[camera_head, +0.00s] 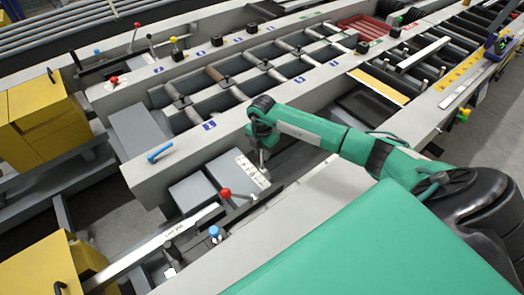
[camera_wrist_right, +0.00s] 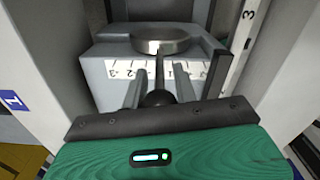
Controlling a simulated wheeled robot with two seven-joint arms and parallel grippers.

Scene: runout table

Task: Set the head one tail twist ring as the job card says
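A round grey metal twist ring (camera_wrist_right: 160,40) sits on a grey block in the right wrist view. A thin stem runs from it towards me to a dark ball knob (camera_wrist_right: 158,98). A white numbered scale (camera_wrist_right: 122,71) lies below the ring; the stem crosses near its middle, and fingers hide some marks. My right gripper (camera_wrist_right: 159,90) is open, one finger on each side of the stem and knob, with gaps visible. In the head view my right gripper (camera_head: 262,160) points down by the white scale plate (camera_head: 252,170). My left gripper is not in view. I cannot make out a job card.
A red-knobbed lever (camera_head: 225,193) and a blue knob (camera_head: 214,232) stand nearby on the near rail. A blue handle (camera_head: 159,152) is on the grey beam. Roller lanes (camera_head: 235,90) run behind. Yellow cabinets (camera_head: 40,125) stand at left. A vertical numbered strip (camera_wrist_right: 240,40) is close on the right.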

